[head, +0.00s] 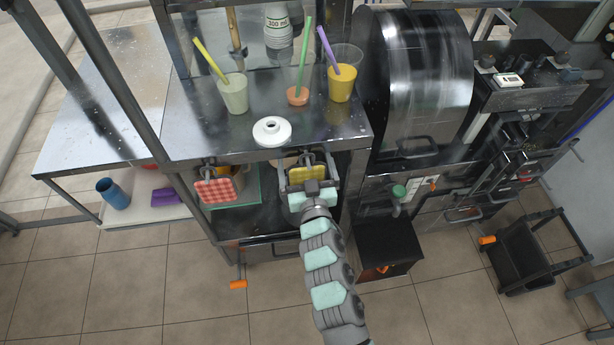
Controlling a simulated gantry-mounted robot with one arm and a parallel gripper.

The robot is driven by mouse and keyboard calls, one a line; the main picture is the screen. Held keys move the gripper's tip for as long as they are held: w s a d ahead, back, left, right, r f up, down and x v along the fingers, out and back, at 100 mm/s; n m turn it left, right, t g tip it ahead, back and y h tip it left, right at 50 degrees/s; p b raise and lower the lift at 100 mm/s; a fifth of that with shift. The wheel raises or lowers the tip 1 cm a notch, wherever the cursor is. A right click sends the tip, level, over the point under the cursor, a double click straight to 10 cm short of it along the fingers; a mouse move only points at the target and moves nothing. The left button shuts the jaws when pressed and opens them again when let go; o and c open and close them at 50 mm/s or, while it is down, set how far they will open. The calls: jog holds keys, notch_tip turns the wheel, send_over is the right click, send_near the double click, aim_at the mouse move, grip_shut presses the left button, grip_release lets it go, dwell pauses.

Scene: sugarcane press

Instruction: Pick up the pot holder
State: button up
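Two pot holders hang from the front edge of the steel counter in the head view. One is a red-and-white checkered pot holder (215,190), at the left. The other is a yellow pot holder (306,173), to its right. My gripper (308,168) is at the yellow pot holder, with its dark fingers spread apart on either side of it. The gripper looks open. Part of the yellow pot holder is hidden behind the gripper, and I cannot tell if the fingers touch it. The checkered one is clear of the gripper.
The counter (190,137) above holds a white lid-like disc (272,131) and several cups with straws. A large metal drum (418,75) stands at the right. A black bin (388,245) stands below right. The tiled floor at lower left is mostly clear.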

jog(key=shift+c, duration=0.2)
jog(key=c, duration=1.1)
